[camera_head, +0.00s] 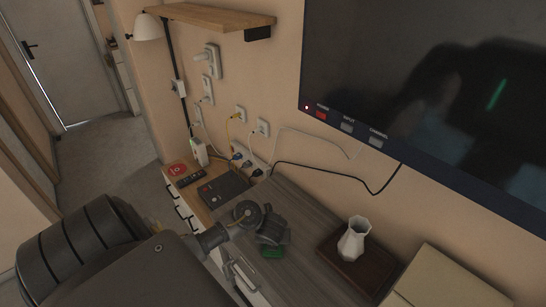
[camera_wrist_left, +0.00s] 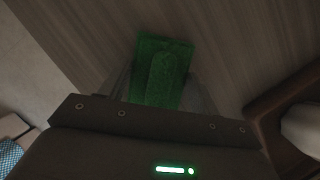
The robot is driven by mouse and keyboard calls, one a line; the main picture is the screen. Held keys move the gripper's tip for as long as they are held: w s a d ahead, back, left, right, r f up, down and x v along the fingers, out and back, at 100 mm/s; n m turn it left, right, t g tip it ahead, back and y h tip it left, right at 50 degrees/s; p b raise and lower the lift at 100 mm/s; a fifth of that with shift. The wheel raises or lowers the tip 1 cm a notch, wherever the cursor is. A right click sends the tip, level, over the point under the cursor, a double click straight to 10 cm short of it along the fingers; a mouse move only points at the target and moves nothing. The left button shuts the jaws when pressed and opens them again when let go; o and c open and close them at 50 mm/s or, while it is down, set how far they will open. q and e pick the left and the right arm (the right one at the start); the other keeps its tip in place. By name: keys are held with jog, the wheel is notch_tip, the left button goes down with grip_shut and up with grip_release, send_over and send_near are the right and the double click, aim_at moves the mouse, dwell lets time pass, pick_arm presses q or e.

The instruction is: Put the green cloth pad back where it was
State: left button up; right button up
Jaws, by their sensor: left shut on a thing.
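The green cloth pad (camera_head: 273,253) is at the tip of my left gripper (camera_head: 272,247), over the grey wooden cabinet top (camera_head: 305,262). In the left wrist view the pad (camera_wrist_left: 162,66) lies between the two fingers of my left gripper (camera_wrist_left: 160,92), which is shut on it. The pad's far end sticks out beyond the fingers, over the wood grain. I cannot tell whether it touches the surface. My right gripper is not in view.
A white vase (camera_head: 353,240) stands on a dark brown tray (camera_head: 372,270) to the right. Left of the gripper are a black box (camera_head: 222,189), a remote (camera_head: 190,180) and a red disc (camera_head: 177,169). A beige box (camera_head: 450,280) is at the lower right. Cables hang along the wall.

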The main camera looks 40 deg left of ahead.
pick_arm(q)
jog(key=o, duration=1)
jog(key=shift+o, duration=0.2)
jog(key=shift+r, duration=0.1)
jog(key=p+v, duration=0.7)
jog(key=v, duration=0.5)
